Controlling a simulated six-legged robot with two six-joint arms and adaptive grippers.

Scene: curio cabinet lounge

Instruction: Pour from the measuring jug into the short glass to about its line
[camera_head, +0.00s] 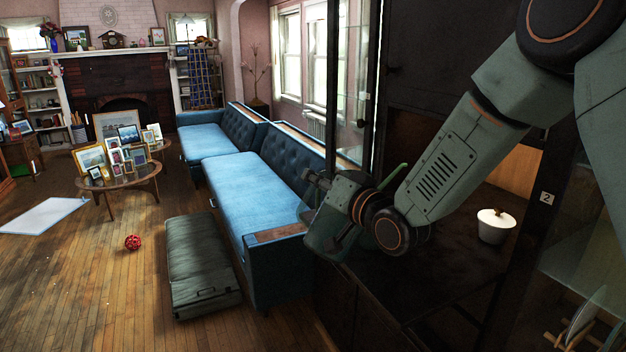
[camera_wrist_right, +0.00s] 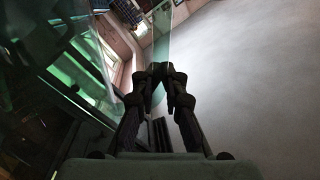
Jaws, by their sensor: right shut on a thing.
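My right gripper (camera_head: 318,192) is at the left front edge of the dark cabinet, beside the end of the blue sofa. In the right wrist view its fingers (camera_wrist_right: 160,72) are closed together on a thin, see-through greenish glass pane (camera_wrist_right: 160,38), which runs up from between the fingertips. I cannot tell clearly what the pane belongs to. I see no measuring jug and no short glass in either view. My left gripper is out of view.
A white lidded pot (camera_head: 495,228) stands inside the cabinet, near a tag marked 2 (camera_head: 546,197). A blue sofa (camera_head: 250,190), grey-green ottoman (camera_head: 203,265) and red ball (camera_head: 132,242) are to the left. A table with several framed pictures (camera_head: 125,183) stands farther back.

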